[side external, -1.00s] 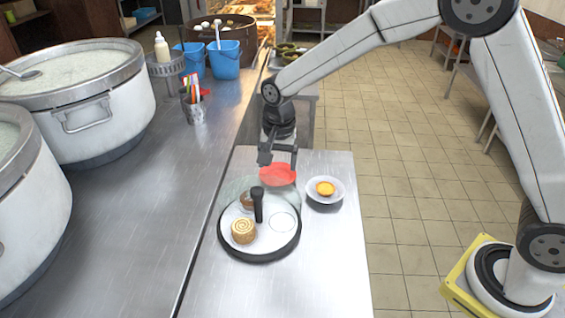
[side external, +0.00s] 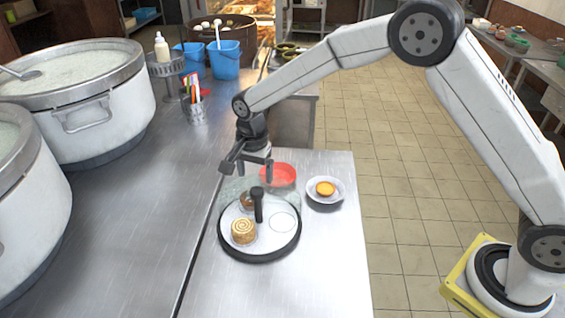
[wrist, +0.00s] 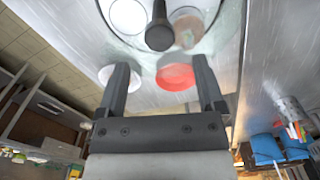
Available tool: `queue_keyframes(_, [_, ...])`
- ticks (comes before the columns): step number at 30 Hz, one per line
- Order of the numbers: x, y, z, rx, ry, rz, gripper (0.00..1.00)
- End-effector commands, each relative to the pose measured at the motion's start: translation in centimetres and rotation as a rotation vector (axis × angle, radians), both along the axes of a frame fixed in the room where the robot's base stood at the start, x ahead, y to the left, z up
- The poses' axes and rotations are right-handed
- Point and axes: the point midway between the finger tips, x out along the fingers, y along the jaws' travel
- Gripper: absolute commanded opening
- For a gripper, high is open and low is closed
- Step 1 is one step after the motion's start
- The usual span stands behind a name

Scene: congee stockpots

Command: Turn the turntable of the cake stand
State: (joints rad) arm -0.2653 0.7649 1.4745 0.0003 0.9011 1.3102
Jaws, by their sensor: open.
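The cake stand's round white turntable (side external: 262,243) with a dark rim sits on the steel table. A black upright handle (side external: 257,204) rises from it; the handle shows at the top of the wrist view (wrist: 159,30). A swirl-topped roll (side external: 243,231) is at its front left, and a second brown item (side external: 247,201) is partly hidden behind the handle. A white circle (side external: 283,223) marks its right side. My gripper (side external: 246,175) is open and empty above the stand's far edge, apart from the handle. In the wrist view its two fingers (wrist: 163,86) point toward the stand.
A red dish (side external: 284,174) lies behind the stand. A white plate (side external: 339,193) with a yellow tart (side external: 325,188) is to the right. Large stockpots (side external: 85,105), a cup of colored sticks (side external: 194,108) and blue buckets (side external: 224,60) stand left and behind. The front table is clear.

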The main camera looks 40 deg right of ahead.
Motion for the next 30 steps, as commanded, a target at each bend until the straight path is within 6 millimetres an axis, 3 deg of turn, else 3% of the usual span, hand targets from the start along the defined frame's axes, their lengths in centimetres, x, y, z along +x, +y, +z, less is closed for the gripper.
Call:
queue_keyframes(12, [0.0, 0.0, -4.7, 0.001, 0.001, 0.001, 0.87])
queue_keyframes(24, [0.0, 0.0, -5.3, 0.001, -0.002, 0.001, 0.87])
queue_keyframes(26, [0.0, 0.0, -5.3, 0.001, -0.002, 0.001, 0.71])
queue_keyframes(30, [0.0, 0.0, -5.3, 0.001, -0.002, 0.001, 0.27])
